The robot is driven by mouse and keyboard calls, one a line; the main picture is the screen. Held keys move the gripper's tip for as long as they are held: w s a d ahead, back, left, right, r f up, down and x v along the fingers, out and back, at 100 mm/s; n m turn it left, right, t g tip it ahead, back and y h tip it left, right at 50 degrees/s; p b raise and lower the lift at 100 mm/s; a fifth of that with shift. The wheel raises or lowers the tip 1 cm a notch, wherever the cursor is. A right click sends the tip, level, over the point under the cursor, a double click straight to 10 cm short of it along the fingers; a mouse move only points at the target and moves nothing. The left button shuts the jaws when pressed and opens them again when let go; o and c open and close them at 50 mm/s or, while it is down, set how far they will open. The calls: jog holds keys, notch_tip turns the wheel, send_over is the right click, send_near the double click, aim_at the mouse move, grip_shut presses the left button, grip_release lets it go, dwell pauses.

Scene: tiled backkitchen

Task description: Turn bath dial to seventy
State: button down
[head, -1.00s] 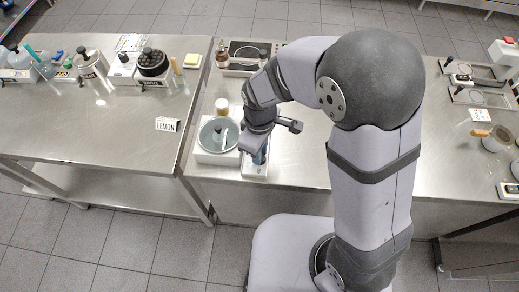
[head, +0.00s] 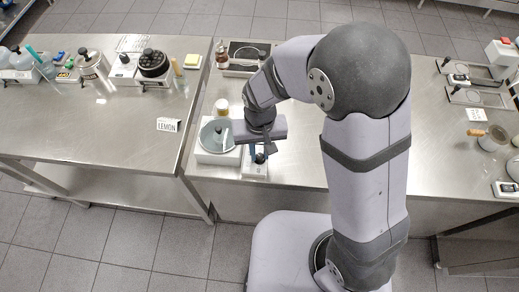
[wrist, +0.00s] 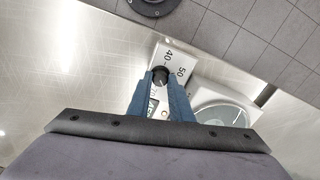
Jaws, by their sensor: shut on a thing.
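I cannot make out where the dial's pointer stands. In the head view my gripper (head: 257,155) is low over the same panel (head: 254,172). The bath (head: 204,157), a white box with a round grey bowl, stands just left of it; it also shows in the wrist view (wrist: 207,98).
A tray with bottles (head: 222,56) is at the back. A LEMON sign (head: 167,125) stands on the left table. The steel top right of the panel is clear up to my arm.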

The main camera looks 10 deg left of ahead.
aim_at(260, 155)
jog(key=m, duration=0.4)
jog(key=shift+r, duration=0.1)
jog(key=shift+m+p, duration=0.45)
jog(key=shift+m, duration=1.45)
jog(key=c, duration=1.6)
grip_release()
jog(key=shift+r+b, duration=0.9)
jog(key=shift+r, duration=2.75)
